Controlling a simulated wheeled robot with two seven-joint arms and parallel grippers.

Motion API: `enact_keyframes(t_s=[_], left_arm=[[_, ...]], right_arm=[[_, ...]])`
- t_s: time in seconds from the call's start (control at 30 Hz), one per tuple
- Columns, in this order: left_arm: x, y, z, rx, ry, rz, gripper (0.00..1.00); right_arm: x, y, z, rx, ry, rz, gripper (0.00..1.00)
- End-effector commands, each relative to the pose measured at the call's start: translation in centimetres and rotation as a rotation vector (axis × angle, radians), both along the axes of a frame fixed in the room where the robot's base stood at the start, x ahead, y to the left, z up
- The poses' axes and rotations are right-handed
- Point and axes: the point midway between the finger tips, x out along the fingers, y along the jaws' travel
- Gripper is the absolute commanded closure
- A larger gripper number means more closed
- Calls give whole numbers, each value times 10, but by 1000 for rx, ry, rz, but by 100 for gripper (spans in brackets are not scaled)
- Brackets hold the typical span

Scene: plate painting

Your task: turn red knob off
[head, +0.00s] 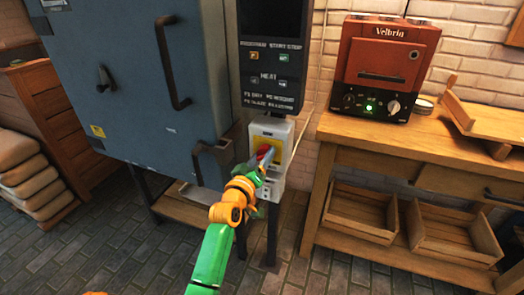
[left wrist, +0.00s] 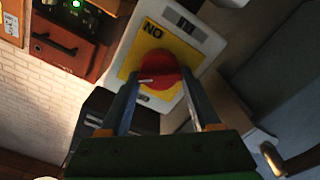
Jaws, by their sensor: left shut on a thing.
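The red knob (head: 263,153) is on a yellow plate of a pale switch box (head: 279,128), low on the post beside the blue-grey cabinet. In the left wrist view the red knob (left wrist: 160,66) is round, with a pale mark on its lower left. Letters reading "NO" in that tilted view stand on the yellow plate (left wrist: 189,53). My left gripper (head: 264,162) is at the knob; its fingers (left wrist: 159,84) lie on either side of it and are shut on it, partly hiding it. My right gripper is out of view.
The blue-grey cabinet (head: 140,60) with dark handles stands left of the box. A dark panel (head: 271,60) hangs above it. To the right, a wooden bench (head: 400,133) carries a red-brown machine (head: 386,62) with a lit green light. Stacked sacks (head: 28,175) lie at far left.

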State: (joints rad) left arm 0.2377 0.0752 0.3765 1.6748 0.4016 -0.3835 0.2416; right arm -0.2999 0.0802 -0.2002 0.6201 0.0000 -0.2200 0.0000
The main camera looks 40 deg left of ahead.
Motion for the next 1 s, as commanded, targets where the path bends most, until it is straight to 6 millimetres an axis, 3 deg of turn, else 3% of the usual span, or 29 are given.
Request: enact_keyframes(t_s=[0.4,1.0], left_arm=[[0,1,0,-382,-91,1,92],[0,2,-4,-823,-197,0,92]], right_arm=[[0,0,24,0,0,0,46],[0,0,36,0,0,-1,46]])
